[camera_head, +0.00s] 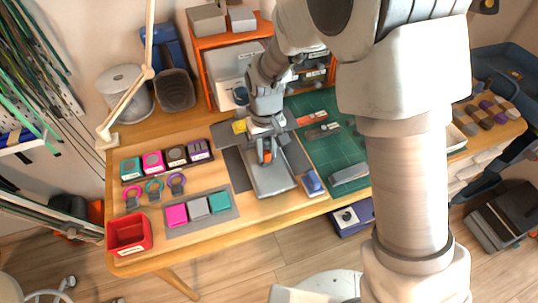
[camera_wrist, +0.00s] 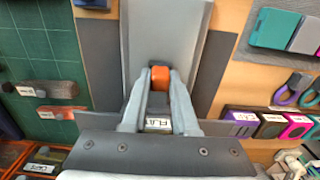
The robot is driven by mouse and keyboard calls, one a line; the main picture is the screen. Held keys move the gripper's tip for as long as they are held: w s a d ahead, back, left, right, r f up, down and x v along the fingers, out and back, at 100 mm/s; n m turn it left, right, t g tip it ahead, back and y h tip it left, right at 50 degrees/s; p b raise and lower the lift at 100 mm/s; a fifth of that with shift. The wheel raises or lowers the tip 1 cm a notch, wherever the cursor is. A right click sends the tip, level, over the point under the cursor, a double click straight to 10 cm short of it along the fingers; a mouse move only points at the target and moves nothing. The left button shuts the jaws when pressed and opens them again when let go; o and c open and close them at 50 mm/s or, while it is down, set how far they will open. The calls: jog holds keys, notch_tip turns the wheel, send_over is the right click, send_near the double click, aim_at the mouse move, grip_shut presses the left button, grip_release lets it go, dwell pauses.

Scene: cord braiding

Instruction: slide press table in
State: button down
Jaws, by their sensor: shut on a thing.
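The press table (camera_head: 272,183) is a light grey flat plate. It extends toward the front edge of the workbench, over a dark grey mat; it also shows at the top of the wrist view (camera_wrist: 165,28). An orange handle (camera_wrist: 160,76) stands at its inner end. My gripper (camera_head: 265,151) points down over this end, its two fingers closed on either side of the orange handle. A small white label (camera_wrist: 158,123) shows between the fingers, partly covered. The press body is largely hidden by my arm and gripper.
A green cutting mat (camera_head: 335,170) with several tools lies right of the plate. A small blue block (camera_head: 312,182) sits close to the plate's right side. Left are a grey mat with coloured blocks (camera_head: 198,208), cord rings (camera_head: 154,190) and a red bin (camera_head: 129,234).

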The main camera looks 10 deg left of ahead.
jog(key=shift+w+a, duration=0.3)
jog(key=shift+w, duration=0.25)
jog(key=c, duration=0.7)
grip_release()
notch_tip(320, 180, up, 18)
jog(key=p, duration=0.3)
jog(key=shift+f+p, duration=0.25)
jog(key=shift+p, duration=0.05)
